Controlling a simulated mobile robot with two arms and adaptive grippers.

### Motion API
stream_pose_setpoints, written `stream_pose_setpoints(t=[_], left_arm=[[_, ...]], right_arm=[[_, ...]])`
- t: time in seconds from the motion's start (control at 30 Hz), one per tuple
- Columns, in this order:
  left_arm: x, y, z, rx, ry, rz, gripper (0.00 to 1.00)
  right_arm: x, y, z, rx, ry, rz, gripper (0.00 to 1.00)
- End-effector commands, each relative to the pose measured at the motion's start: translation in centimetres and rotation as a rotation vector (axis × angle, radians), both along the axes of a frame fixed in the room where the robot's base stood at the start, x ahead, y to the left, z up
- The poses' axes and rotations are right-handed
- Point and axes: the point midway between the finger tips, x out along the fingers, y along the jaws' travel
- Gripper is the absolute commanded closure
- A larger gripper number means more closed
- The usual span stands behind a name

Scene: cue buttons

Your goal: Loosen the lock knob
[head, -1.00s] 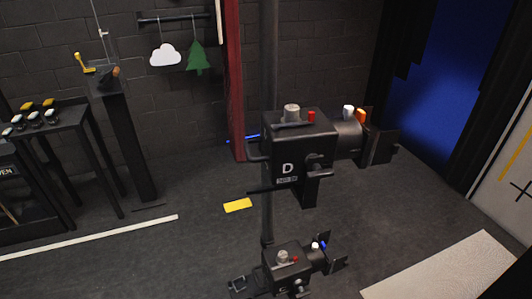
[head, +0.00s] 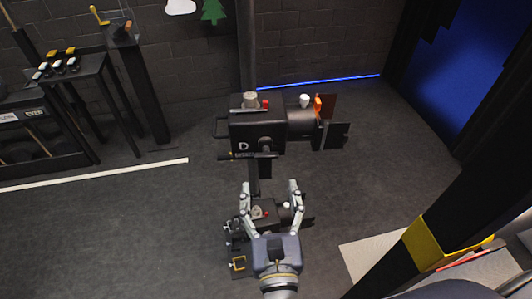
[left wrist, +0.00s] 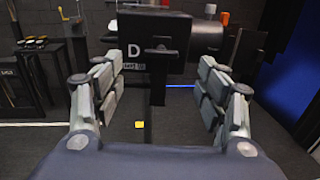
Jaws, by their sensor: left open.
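The upper black lamp (head: 256,128) marked D hangs on a dark vertical pole. A dark round knob (head: 265,143) sits on its near side; in the left wrist view it shows as a dark T-shaped handle (left wrist: 161,57). A pale knob (head: 251,100), a small red one (head: 266,104), a white one (head: 304,100) and an orange one (head: 318,106) stand on top. No label shows which is the lock knob. My left gripper (head: 271,187) is open and empty, below lamp D, its fingers apart. It partly hides the lower lamp (head: 262,225). My right gripper is out of view.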

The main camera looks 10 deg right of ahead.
Motion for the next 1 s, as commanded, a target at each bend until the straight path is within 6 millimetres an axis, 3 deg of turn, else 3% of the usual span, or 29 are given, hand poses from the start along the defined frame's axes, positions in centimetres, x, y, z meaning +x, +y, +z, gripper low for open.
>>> stream_pose_setpoints(t=[0.3, 0.5, 0.93, 1.0], left_arm=[[5.9, -0.9, 0.3, 0.001, -0.001, 0.000, 0.33], [8.7, -1.3, 0.1, 0.001, 0.002, -0.001, 0.33], [9.8, -1.4, -0.2, -0.002, 0.004, -0.002, 0.33], [9.8, -1.4, -0.2, -0.002, 0.004, -0.002, 0.47]], right_arm=[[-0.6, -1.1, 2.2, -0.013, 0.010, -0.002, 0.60], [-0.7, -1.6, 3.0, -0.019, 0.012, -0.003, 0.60], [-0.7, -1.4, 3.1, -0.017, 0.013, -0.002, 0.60], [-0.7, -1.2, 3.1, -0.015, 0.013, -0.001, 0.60]])
